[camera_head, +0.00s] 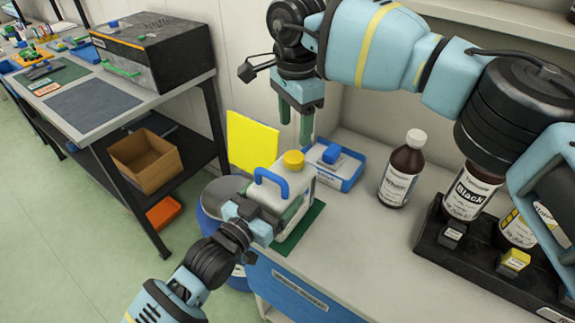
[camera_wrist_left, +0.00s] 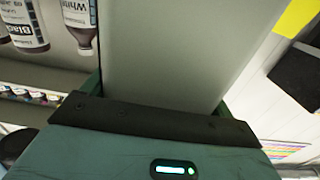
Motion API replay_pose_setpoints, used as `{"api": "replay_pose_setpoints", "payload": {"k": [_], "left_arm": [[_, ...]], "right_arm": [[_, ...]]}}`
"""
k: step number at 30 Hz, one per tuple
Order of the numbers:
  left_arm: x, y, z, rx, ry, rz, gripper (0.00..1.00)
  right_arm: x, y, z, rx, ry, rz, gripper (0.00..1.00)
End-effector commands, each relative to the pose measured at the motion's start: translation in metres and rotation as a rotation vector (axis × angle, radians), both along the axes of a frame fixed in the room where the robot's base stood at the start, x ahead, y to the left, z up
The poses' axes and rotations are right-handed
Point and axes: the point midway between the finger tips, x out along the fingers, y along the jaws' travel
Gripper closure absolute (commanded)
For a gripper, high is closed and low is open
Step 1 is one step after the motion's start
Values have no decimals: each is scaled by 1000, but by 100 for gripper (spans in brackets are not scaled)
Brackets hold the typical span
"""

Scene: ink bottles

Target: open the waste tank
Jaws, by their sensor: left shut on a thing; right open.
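The waste tank is a whitish jug (camera_head: 298,208) with a yellow cap (camera_head: 294,160) and a blue handle (camera_head: 270,181). It stands upright on a green mat (camera_head: 304,232) at the left end of the counter, and the cap is on it. My left gripper (camera_head: 262,213) is shut on the tank's body from the front left. The pale tank wall (camera_wrist_left: 165,45) fills the middle of the left wrist view between the fingers. My right gripper (camera_head: 296,128) is open and empty, pointing down just above the yellow cap, apart from it.
A blue-and-white tray (camera_head: 347,184) lies behind the tank, with a brown bottle (camera_head: 402,170) to its right. A black rack (camera_head: 480,262) holds bottles and small boxes. A yellow panel (camera_head: 252,143) stands behind the tank. A blue drum (camera_head: 208,226) is at the counter's left.

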Motion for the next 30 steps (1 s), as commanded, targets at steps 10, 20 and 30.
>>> {"api": "replay_pose_setpoints", "payload": {"k": [10, 20, 30], "left_arm": [[0, 0, 0, 1, 1, 0, 77], [0, 0, 0, 1, 1, 0, 77], [0, 0, 0, 1, 1, 0, 77]], "right_arm": [[0, 0, 0, 0, 1, -479, 40], [0, 1, 0, 0, 0, -1020, 40], [0, 1, 0, 0, 1, -1576, 40]]}}
